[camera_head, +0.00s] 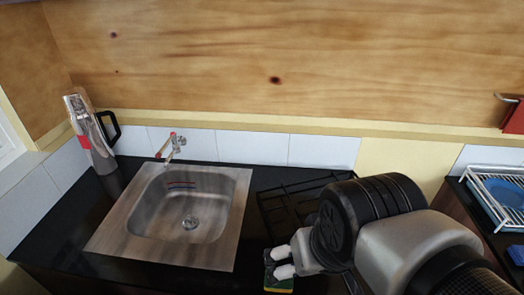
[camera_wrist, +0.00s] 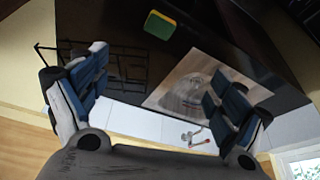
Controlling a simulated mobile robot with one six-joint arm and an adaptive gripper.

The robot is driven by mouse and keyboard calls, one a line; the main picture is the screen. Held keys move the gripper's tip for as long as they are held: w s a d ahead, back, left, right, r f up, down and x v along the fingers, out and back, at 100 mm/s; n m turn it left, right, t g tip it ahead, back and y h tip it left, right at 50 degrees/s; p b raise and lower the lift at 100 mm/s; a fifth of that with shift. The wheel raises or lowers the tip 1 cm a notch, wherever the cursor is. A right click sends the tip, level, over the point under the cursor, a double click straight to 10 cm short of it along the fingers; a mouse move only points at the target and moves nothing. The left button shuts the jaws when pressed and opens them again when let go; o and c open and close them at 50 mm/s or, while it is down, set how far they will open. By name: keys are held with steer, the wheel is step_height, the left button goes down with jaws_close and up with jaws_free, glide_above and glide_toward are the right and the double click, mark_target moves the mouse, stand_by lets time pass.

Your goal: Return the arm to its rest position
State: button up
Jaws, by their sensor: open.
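My gripper (camera_head: 282,262) is at the lower middle of the head view, in front of a black rack and to the right of the sink. In the wrist view my gripper (camera_wrist: 158,92) has its two blue-padded fingers spread wide apart with nothing between them. My arm comes in from the lower right and hides part of the counter and the rack. A yellow and green sponge (camera_head: 279,284) shows just below the fingertips in the head view. In the wrist view the sponge (camera_wrist: 160,25) lies on the dark counter, apart from the fingers.
A steel sink (camera_head: 205,210) with a tap (camera_head: 172,147) is set in the black counter (camera_head: 60,225). A silver flask (camera_head: 92,140) stands in the left corner. The black wire rack (camera_head: 275,205) is behind my gripper. A white dish rack (camera_head: 490,190) holds a blue plate (camera_head: 507,191) at right.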

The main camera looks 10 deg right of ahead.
steer(key=shift+s+r+t, duration=0.15)
steer(key=shift+s+r, duration=0.1)
steer(key=shift+s, duration=0.35)
steer(key=shift+s+r+t, duration=0.15)
steer(key=shift+s+r, duration=0.05)
steer(key=shift+s, duration=0.35)
